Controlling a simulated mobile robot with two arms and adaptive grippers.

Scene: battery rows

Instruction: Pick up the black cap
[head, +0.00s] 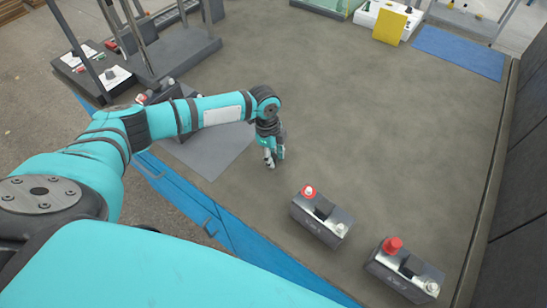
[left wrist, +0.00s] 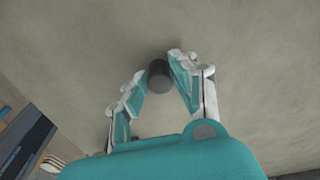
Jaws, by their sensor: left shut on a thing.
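The black cap (left wrist: 158,76) shows in the left wrist view as a small dark cylinder between the fingertips of my left gripper (left wrist: 159,82). The gripper is shut on it, and the bare grey surface lies behind it. In the head view my left gripper (head: 273,159) points down over the grey worktop, left of the two front batteries. The cap cannot be made out there, as the fingers hide it. My right gripper is in neither view.
Two dark batteries with red caps, one in the middle (head: 310,220) and one at right (head: 388,277), stand near the front edge. Another battery is partly behind my left arm by a grey mat (head: 222,150). A blue mat (head: 458,54) lies far right. The worktop's middle is clear.

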